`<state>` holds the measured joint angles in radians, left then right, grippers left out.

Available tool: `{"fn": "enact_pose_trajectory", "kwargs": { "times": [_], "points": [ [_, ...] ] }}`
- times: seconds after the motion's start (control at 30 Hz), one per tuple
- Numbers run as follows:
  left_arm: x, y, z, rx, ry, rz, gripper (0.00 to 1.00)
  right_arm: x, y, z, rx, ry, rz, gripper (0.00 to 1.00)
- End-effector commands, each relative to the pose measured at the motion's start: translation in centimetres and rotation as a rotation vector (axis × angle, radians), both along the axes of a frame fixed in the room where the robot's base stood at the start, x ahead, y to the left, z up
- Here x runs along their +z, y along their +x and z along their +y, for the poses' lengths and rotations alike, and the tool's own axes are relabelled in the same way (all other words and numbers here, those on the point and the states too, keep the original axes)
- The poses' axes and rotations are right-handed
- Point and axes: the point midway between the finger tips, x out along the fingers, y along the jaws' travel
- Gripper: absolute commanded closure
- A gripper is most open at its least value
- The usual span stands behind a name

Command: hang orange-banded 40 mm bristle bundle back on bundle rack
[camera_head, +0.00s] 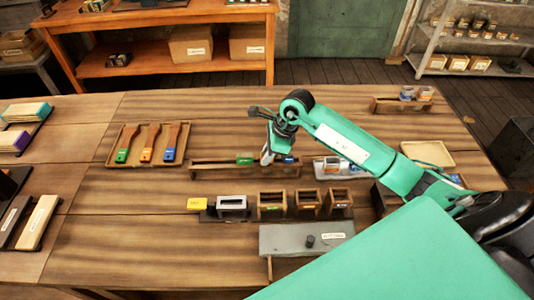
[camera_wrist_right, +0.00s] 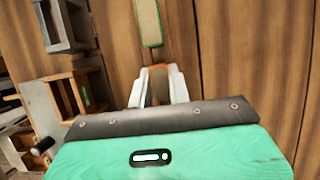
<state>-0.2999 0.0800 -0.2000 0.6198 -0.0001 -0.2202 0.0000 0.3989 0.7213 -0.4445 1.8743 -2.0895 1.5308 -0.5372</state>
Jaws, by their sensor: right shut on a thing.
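My right gripper (camera_head: 268,160) is over the long wooden bundle rack (camera_head: 215,162) in the middle of the table. In the right wrist view its white fingertips (camera_wrist_right: 158,88) are shut on a tan bristle bundle (camera_wrist_right: 159,84) with a trace of orange at its edge. In the head view the gripper mostly hides this bundle. A green-banded bundle (camera_head: 245,160) is at the rack, left of the gripper. A green-edged tan bundle (camera_wrist_right: 149,22) lies ahead of the fingers in the wrist view. A blue-marked piece (camera_head: 288,158) is just right of the gripper. My left gripper is not in view.
A grey plate (camera_head: 285,240) is nearer. Bare table lies between tray and rack.

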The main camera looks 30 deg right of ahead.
Motion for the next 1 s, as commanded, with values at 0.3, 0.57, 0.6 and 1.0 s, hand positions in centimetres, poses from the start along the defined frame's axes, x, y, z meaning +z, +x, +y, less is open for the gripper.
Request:
{"fn": "enact_pose_trajectory", "kwargs": {
  "times": [0.3,0.57,0.6,1.0],
  "points": [
    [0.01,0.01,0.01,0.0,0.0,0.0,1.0,0.04,0.01,0.0,0.0,0.0,0.0,1.0],
    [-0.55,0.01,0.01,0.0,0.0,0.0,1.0,-0.06,0.03,0.01,0.001,-0.001,-0.001,1.0],
    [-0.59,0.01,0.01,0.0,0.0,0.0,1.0,-0.03,0.02,0.02,0.001,-0.001,-0.001,1.0],
    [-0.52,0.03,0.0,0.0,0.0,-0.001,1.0,0.04,0.0,0.03,0.0,0.0,0.0,0.56]
  ]
}}
